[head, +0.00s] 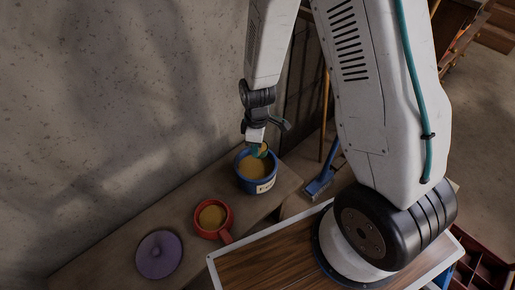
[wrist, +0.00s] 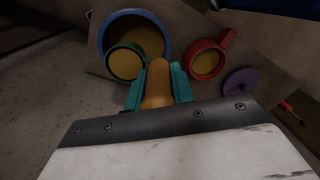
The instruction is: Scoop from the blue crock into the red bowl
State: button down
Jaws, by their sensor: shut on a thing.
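The blue crock (head: 243,180) stands on the wooden bench, with tan fill inside and a pale label on its front. The red bowl (head: 228,224), with a side handle, stands to its lower left and also holds tan fill. My gripper (head: 256,146) is at the crock's mouth. In the wrist view its teal fingers (wrist: 157,83) are shut on the orange-tan handle of a green scoop (wrist: 109,72). The scoop's cup overlaps the crock's opening and looks tan inside. I cannot tell whether it touches the fill. The red bowl (wrist: 193,50) is to the right there.
A purple disc (head: 158,254) lies on the bench left of the red bowl. A concrete wall (head: 110,110) rises behind the bench. A blue brush (head: 318,186) stands to the right of the crock. A wooden top with a pale edge (head: 270,262) is in front.

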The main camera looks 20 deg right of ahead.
jog(key=shift+r+t, duration=0.3)
jog(key=shift+r, duration=1.3)
jog(key=c, duration=2.2)
grip_release()
